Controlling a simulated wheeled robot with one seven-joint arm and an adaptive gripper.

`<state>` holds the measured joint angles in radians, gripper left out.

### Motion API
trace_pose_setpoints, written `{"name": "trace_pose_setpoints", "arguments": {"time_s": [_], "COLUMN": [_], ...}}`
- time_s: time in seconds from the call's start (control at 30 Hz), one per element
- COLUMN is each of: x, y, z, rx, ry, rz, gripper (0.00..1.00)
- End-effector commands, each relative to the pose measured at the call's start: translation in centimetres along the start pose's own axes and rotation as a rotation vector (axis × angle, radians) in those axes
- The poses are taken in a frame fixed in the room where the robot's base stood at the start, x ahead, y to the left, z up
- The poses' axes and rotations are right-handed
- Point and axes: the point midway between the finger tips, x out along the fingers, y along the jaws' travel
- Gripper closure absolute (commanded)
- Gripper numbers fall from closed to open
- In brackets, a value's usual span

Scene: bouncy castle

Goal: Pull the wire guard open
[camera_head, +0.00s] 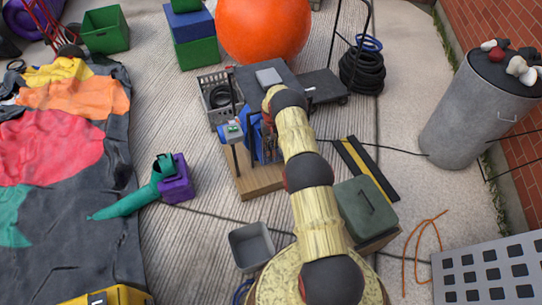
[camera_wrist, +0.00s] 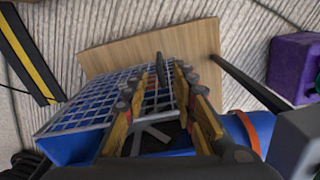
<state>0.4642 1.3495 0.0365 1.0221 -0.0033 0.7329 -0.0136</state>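The wire guard (camera_wrist: 88,103) is a pale grid in the wrist view, left of and behind my fingers, in front of a blue blower housing (camera_wrist: 262,130). My gripper (camera_wrist: 159,78) has its two yellow-brown fingers apart, with a gap between them. A thin dark upright piece shows in that gap; I cannot tell whether the fingers touch it. Dark fan parts show between and below the fingers. In the head view the blue blower (camera_head: 252,122) stands on a wooden board (camera_head: 258,182), and my arm hides most of the guard and my gripper.
A grey post with a small box (camera_head: 233,132) stands beside the blower. A green box (camera_head: 366,208), a grey bin (camera_head: 251,246) and a purple block (camera_head: 176,180) lie around the board. A dark platform cart (camera_head: 318,86) and a crate (camera_head: 214,96) stand behind. Cables cross the ground.

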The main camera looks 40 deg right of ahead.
Motion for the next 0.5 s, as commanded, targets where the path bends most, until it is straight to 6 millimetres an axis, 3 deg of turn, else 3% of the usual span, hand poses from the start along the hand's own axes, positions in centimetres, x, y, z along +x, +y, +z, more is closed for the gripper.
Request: {"name": "trace_pose_setpoints", "arguments": {"time_s": [0.5], "x": [6.9], "y": [0.1], "z": [0.1], "rx": [0.002], "ry": [-0.001], "rz": [0.0], "gripper": [0.73]}}
